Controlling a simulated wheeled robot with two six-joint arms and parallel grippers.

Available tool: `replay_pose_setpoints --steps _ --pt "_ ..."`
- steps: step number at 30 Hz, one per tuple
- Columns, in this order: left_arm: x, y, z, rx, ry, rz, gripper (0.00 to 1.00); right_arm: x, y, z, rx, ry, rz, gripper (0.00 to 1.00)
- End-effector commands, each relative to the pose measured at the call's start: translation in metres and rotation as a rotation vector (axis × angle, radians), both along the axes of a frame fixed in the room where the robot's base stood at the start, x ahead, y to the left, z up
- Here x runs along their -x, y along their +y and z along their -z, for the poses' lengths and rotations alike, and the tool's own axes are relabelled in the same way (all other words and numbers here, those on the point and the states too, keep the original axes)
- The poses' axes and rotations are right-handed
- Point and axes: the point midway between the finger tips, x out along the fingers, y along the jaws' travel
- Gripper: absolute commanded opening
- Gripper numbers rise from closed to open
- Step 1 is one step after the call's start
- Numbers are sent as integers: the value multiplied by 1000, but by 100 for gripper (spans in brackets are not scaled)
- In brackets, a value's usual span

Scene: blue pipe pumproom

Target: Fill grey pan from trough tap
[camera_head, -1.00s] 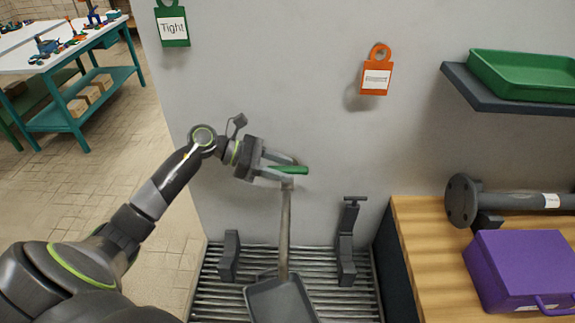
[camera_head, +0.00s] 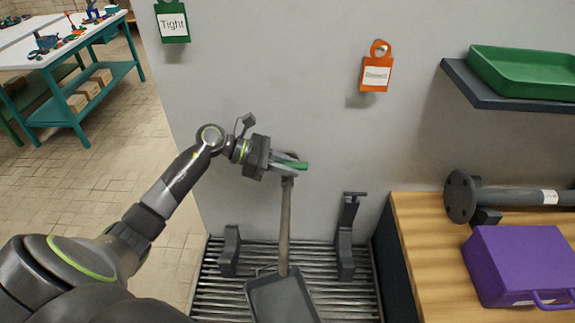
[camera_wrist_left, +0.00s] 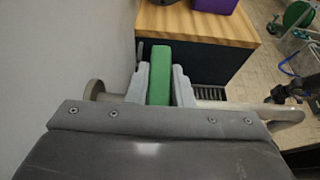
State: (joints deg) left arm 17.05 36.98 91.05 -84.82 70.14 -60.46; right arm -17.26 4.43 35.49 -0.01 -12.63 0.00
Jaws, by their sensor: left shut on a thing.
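The grey pan (camera_head: 282,299) sits on the slatted trough floor at the bottom of the head view, its near part cut off. The trough tap's pale pipe (camera_head: 285,225) stands above it, its lower end by the pan's far edge. I cannot tell whether water is running. My left gripper (camera_head: 291,166) is shut on the green tap lever (camera_head: 304,166) at the top of the pipe. In the left wrist view, the fingers (camera_wrist_left: 160,84) press both sides of the green lever (camera_wrist_left: 159,72). My right gripper is not in view.
Dark upright brackets (camera_head: 230,251) (camera_head: 347,240) stand in the trough (camera_head: 330,292) on both sides of the pan. A wooden bench (camera_head: 425,248) with a purple box (camera_head: 520,265) is at right. A shelf (camera_head: 500,98) holds a green tray (camera_head: 525,72). The grey wall is behind.

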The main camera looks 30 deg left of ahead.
Motion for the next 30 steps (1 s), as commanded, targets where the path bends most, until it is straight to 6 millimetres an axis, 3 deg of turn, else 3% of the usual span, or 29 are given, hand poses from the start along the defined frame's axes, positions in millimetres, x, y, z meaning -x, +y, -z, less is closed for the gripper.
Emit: replay_pose_setpoints --steps 6,15,27,28,30 --pt "1 0 2 -4 -1 -119 0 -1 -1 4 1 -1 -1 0" --pt "1 0 -1 0 2 -317 0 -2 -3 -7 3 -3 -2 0" --pt "0 0 0 0 -1 -344 0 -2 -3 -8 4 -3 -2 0" --pt "0 0 0 0 -1 -344 21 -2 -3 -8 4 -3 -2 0" --pt "0 0 0 0 -1 -344 30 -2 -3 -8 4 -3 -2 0"
